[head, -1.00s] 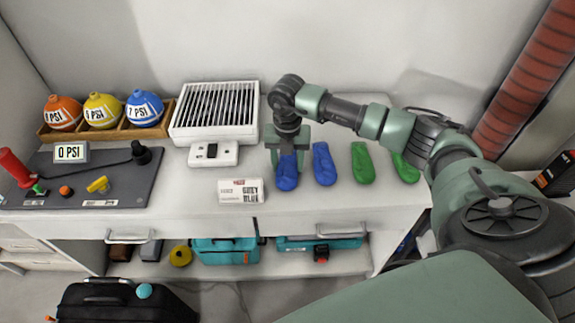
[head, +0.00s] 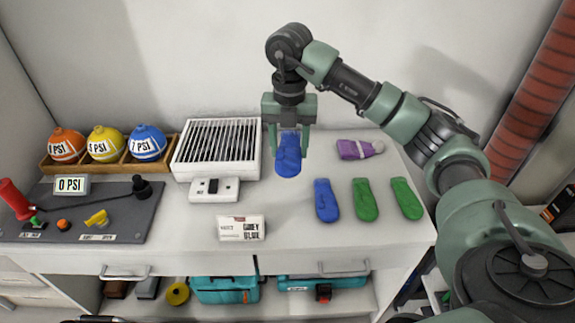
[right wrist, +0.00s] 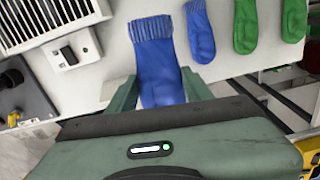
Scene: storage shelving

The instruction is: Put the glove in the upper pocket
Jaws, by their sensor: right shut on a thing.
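My right gripper (head: 288,135) is shut on a blue glove (head: 288,160) and holds it above the white table. The glove hangs down from the fingers in the head view. In the right wrist view the same blue glove (right wrist: 157,60) lies between the two fingers (right wrist: 160,95), its ribbed cuff pointing away. A second blue glove (head: 326,201) lies on the table, with a green glove (head: 365,200) and another green glove (head: 406,199) to its right. I cannot make out an upper pocket in these views. My left gripper is not in view.
A white slatted box (head: 217,148) and a white switch unit (head: 214,189) stand left of the held glove. A labelled card (head: 241,228) is near the front edge. A purple knitted item (head: 358,149) lies behind the green gloves. Coloured PSI balls (head: 104,145) sit at the back left.

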